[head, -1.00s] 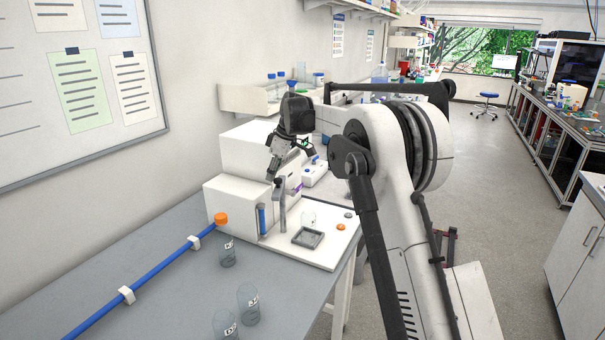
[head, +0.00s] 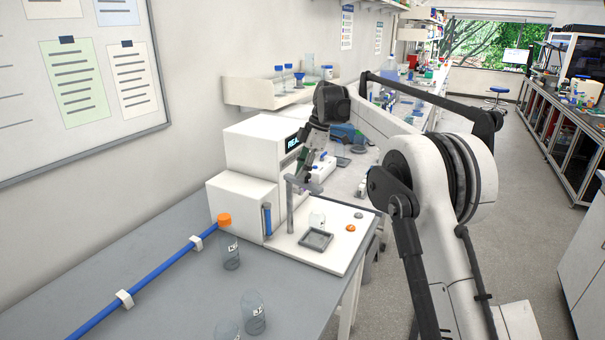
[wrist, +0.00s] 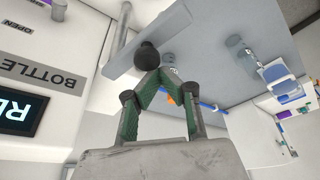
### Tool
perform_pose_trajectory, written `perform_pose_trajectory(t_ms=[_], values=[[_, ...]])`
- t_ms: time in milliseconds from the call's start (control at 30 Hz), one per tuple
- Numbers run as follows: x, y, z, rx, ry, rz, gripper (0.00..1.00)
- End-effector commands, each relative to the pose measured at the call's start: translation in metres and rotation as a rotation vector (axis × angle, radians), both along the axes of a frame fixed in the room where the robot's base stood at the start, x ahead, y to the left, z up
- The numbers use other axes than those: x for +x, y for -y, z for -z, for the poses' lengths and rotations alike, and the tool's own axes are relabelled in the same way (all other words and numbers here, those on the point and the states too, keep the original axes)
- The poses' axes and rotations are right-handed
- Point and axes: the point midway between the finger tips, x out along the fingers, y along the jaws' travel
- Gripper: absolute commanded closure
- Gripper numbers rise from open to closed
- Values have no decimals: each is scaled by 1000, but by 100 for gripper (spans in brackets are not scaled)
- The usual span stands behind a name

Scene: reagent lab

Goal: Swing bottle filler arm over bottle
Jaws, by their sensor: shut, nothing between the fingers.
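The bottle filler is a white machine (head: 242,207) with a grey upright post. The filler arm (wrist: 150,42) crosses the upper part of the wrist view, with a dark round knob (wrist: 147,57) at the fingertips. My gripper (head: 302,184) is right at the filler arm; its green-padded fingers (wrist: 156,72) are closed together with nothing between them. I cannot tell whether they touch the arm.
A grey square tray (head: 316,240) and an orange cap (head: 350,228) lie on the white base. A clear bottle (head: 231,257) and a blue rod (head: 160,267) with an orange end are on the grey bench. More bottles stand at the front.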

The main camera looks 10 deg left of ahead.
Motion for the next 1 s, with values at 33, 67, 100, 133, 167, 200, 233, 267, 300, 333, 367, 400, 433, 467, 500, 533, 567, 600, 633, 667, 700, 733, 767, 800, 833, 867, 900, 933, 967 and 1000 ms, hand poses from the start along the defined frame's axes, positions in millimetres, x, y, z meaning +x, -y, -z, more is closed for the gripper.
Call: perform_pose_trajectory(t_ms=[33,67,100,133,167,200,233,267,300,333,367,400,433,467,500,533,567,600,633,667,700,733,767,800,833,867,900,933,967,1000], values=[[2,3,0,0,-1,2,100],[3,5,0,0,-1,2,100],[5,6,0,0,0,2,100],[6,7,0,0,0,3,100],[7,8,0,0,0,3,100],[8,9,0,0,0,3,100],[9,10,0,0,0,3,100],[10,11,0,0,0,3,100],[11,12,0,0,0,3,100],[11,12,0,0,0,3,100],[12,13,0,0,0,3,100],[13,13,0,0,0,3,100],[13,14,0,0,0,3,100],[14,14,0,0,0,3,100],[14,15,0,-1,0,3,100],[15,15,0,-1,0,3,100],[15,15,0,-1,0,3,100],[15,16,0,-1,0,3,100],[15,16,0,-1,0,3,100],[16,16,0,-1,1,4,100],[16,17,0,-1,1,4,100],[16,17,0,-2,1,4,100],[16,17,0,-2,1,4,100],[16,17,0,-2,1,4,100],[16,17,0,-2,1,5,100],[16,17,0,-2,1,5,100],[16,18,0,-1,2,6,100],[17,18,0,-2,2,6,100],[17,18,0,-2,2,6,100],[17,18,0,-2,2,6,100]])
